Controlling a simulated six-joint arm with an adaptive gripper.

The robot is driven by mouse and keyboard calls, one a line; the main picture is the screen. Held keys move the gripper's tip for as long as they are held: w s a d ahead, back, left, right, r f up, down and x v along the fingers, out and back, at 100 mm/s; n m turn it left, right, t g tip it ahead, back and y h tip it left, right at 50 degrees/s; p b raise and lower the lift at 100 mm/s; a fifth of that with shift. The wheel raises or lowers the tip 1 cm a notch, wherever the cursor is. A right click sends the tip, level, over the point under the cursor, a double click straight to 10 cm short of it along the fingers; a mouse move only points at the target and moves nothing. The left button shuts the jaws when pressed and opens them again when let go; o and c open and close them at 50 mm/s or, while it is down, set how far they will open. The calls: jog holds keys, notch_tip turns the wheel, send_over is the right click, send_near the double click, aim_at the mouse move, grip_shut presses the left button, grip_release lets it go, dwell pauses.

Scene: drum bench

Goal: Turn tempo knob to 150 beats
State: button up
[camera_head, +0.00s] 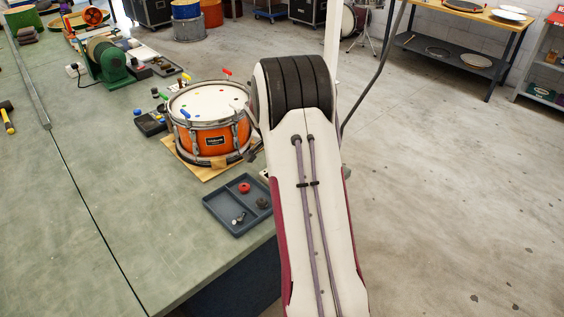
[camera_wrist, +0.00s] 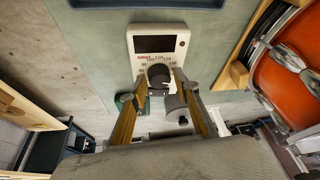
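The tempo box (camera_wrist: 183,38) shows in the wrist view at the top middle. It has a pale face, a dark blank-looking display (camera_wrist: 153,44) and printed numbers around a dark round tempo knob (camera_wrist: 158,75). Small red lettering sits left of the numbers. The numbers are too small to read surely, and the knob's setting is unclear. My gripper (camera_wrist: 160,90) has its fingers spread, one on each side of the knob's near edge, with gaps that look clear. In the head view my arm hides the gripper and nearly all of the box.
An orange snare drum (camera_head: 212,137) stands on a wooden board close to the arm, also at the right of the wrist view (camera_wrist: 290,75). A blue-grey tray (camera_head: 222,208) with small parts lies in front of it. The green bench (camera_head: 150,235) is clear at the left front.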

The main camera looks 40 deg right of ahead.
jog(key=shift+r, duration=0.15)
jog(key=v, duration=1.1)
jog(key=shift+a+r, duration=0.2)
jog(key=shift+r, duration=0.15)
jog(key=shift+n, duration=0.4)
dwell(0.3)
jog(key=s+a+r+n+t+y, duration=0.1)
jog(key=s+a+r+n, duration=0.2)
jog(key=s+a, duration=0.6)
jog(key=s+a+r+n+t+y, duration=0.1)
jog(key=s+a+r+n, duration=0.2)
jog(key=s+a+n, duration=0.3)
jog(key=s+a+r+n+t+y, duration=0.1)
jog(key=s+a+n, duration=0.4)
jog(key=s+a, duration=0.7)
jog(key=a+r+y, duration=0.1)
jog(key=a+r, duration=0.1)
jog(key=a, duration=0.5)
jog(key=shift+r+n+t, duration=0.2)
jog(key=shift+n+t, duration=0.1)
jog(key=shift+t, duration=0.1)
